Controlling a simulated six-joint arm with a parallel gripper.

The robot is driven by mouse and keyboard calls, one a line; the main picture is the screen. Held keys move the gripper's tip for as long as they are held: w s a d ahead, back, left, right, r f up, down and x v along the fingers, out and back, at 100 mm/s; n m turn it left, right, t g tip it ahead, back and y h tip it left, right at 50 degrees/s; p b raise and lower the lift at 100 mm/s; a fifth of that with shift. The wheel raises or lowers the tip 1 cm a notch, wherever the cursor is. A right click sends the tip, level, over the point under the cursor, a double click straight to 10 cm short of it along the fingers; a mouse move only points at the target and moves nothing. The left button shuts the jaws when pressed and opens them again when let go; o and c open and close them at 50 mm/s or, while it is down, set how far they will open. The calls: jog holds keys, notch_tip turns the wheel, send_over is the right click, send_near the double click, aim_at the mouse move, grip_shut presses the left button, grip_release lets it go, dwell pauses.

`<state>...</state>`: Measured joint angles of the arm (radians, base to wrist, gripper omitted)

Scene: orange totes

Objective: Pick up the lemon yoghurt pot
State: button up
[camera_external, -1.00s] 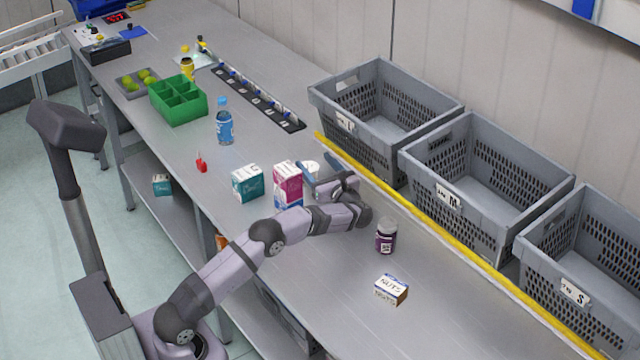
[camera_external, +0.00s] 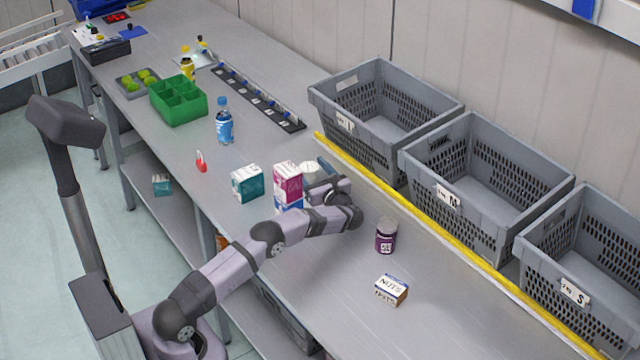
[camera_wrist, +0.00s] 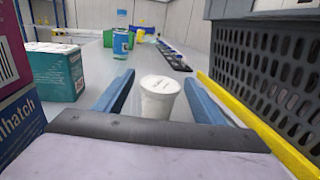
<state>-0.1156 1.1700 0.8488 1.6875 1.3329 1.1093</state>
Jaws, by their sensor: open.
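A white pot with a printed lid, the likely yoghurt pot (camera_wrist: 159,100), stands upright on the table in the wrist view. My gripper (camera_wrist: 160,92) is open, with one blue finger on each side of the pot. A gap shows between the pot and each finger, so it is not gripped. In the external view the pot (camera_external: 309,170) is partly hidden behind the pink and white carton and my gripper (camera_external: 322,175). I cannot read the flavour on its label.
A pink and white carton (camera_external: 288,184) stands close left of my gripper, with a teal box (camera_external: 247,183) beyond it. A blue bottle (camera_external: 224,122) is farther back. A yellow edge strip (camera_external: 400,197) and grey totes (camera_external: 455,196) lie to the right. A purple jar (camera_external: 386,236) and nuts box (camera_external: 391,289) stand nearer.

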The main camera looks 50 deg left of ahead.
aim_at(309, 166)
jog(key=shift+a, duration=0.3)
jog(key=shift+c, duration=0.4)
jog(key=c, duration=1)
jog(key=shift+r, duration=0.2)
notch_tip(309, 166, up, 18)
jog(key=p, duration=0.1)
